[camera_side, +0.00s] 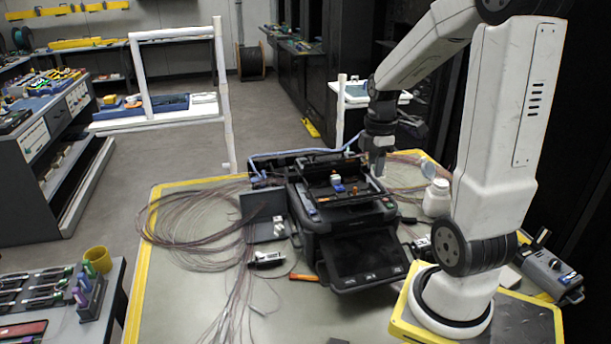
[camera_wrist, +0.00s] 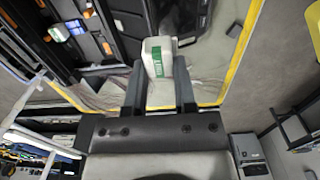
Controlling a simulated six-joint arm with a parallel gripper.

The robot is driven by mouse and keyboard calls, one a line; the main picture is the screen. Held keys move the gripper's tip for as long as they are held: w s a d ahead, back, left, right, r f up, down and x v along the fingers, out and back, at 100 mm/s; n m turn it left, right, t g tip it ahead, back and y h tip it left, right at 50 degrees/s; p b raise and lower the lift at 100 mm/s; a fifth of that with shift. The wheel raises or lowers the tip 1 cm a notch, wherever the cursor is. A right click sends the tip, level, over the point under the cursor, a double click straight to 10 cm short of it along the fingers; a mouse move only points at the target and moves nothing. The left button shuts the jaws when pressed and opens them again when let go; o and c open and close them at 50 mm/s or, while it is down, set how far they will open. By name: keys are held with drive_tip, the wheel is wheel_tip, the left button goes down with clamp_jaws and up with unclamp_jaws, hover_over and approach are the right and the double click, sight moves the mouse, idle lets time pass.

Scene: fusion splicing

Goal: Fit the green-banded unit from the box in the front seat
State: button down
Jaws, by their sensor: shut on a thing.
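My gripper (camera_wrist: 159,92) is shut on a white unit with a green band (camera_wrist: 158,57), which sticks out beyond the fingertips in the wrist view. In the side view my gripper (camera_side: 378,162) is above the back right corner of the black splicer (camera_side: 345,222); the held unit is too small to make out there. The splicer's top is open, with small white, blue and orange parts (camera_side: 337,184) inside. Part of the splicer also shows at the upper left of the wrist view (camera_wrist: 62,55). I cannot tell the front seat apart. A grey box (camera_side: 262,206) with small white pieces stands left of the splicer.
Loose fibre coils (camera_side: 190,215) cover the table's left side. A white bottle (camera_side: 437,198) stands right of the splicer, near my arm. An orange-handled tool (camera_side: 304,277) lies in front.

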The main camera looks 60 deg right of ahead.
drive_tip(key=w+d+f, duration=0.4)
drive_tip(key=w+d, duration=0.1)
drive_tip(key=w, duration=0.2)
hover_over(340, 195)
drive_tip(key=shift+s+a+f, duration=0.1)
drive_tip(key=shift+f, duration=1.25)
drive_tip(key=shift+s+a+f, duration=0.1)
drive_tip(key=shift+f, duration=1.2)
drive_tip(key=shift+f, duration=0.1)
drive_tip(key=shift+w+d+f, duration=0.1)
drive_tip(key=shift+w+f, duration=0.1)
drive_tip(key=shift+f, duration=1.55)
drive_tip(key=shift+f, duration=0.5)
drive_tip(key=shift+c, duration=2.1)
unclamp_jaws()
